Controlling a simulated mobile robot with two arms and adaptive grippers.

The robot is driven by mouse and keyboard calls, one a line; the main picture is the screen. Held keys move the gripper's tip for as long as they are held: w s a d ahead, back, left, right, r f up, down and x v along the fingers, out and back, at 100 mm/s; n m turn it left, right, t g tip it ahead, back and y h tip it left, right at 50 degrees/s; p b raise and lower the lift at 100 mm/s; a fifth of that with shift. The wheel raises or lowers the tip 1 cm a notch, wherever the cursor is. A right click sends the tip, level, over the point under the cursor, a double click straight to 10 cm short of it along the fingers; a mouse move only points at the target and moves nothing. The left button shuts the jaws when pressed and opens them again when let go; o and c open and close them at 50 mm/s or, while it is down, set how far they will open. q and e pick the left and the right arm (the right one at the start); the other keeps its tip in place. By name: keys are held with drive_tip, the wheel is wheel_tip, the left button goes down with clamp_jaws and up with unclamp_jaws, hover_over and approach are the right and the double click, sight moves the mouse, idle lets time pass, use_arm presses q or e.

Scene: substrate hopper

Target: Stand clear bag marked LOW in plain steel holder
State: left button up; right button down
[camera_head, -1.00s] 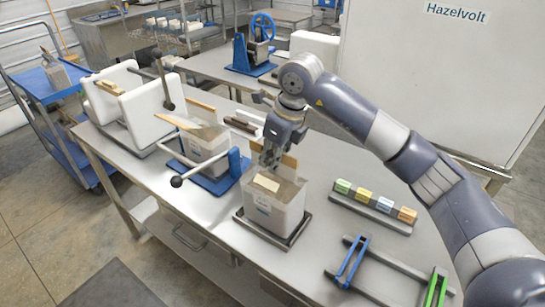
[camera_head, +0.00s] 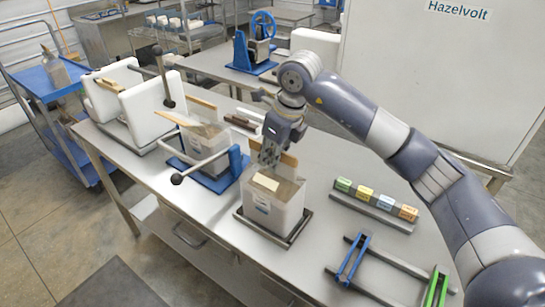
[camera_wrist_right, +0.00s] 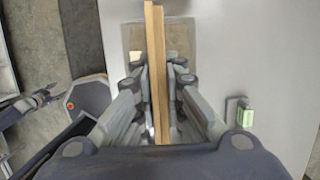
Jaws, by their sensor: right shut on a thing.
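A clear bag (camera_head: 273,210) of greyish substrate with a wooden strip along its top stands upright at the middle of the table. Its small front label is too small to read. It is within the rim of a plain steel holder (camera_head: 291,240); I cannot tell whether its base fully touches. My right gripper (camera_head: 270,158) is above the bag's back edge, shut on its wooden top strip (camera_head: 289,163). The strip shows edge-on between the fingers in the right wrist view (camera_wrist_right: 159,75).
A blue press (camera_head: 236,163) holding another bag (camera_head: 206,137) stands just left. White blocks (camera_head: 150,110) flank a wooden strip further left. A rack of coloured blocks (camera_head: 375,203) and blue and green clamps (camera_head: 352,262) lie to the right. Bare table lies between.

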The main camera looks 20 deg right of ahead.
drive_tip(key=shift+f+b, duration=0.3)
drive_tip(key=shift+b, duration=0.1)
idle(0.3)
drive_tip(key=c, duration=1.8)
unclamp_jaws()
drive_tip(key=shift+o, duration=1)
drive_tip(key=shift+s, duration=0.1)
